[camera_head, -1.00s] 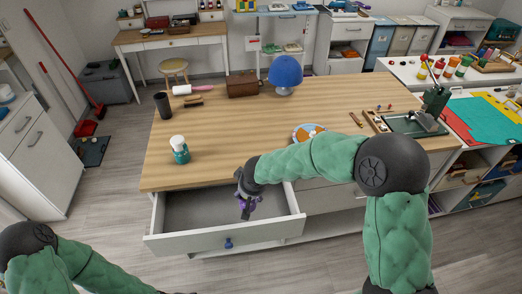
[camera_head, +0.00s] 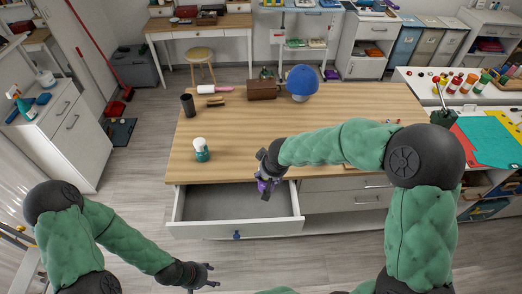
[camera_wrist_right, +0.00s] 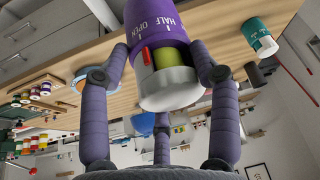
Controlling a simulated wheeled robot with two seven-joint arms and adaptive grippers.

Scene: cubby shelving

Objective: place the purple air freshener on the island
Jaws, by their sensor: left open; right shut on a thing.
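The purple air freshener (camera_wrist_right: 160,22), marked "HALF OPEN" with a white and yellow-green end, is held between the fingers of my right gripper (camera_head: 266,172). In the head view only a small purple part (camera_head: 267,185) shows, beside the gripper. My right gripper is over the right end of the open drawer, near the island's front edge. The island (camera_head: 240,130) has a light wooden top. My left gripper (camera_head: 208,275) is open and empty, low in front of the drawer.
The open drawer (camera_head: 232,205) looks empty. A teal-and-white container (camera_head: 201,152) stands near the island's front left. The middle of the top is clear.

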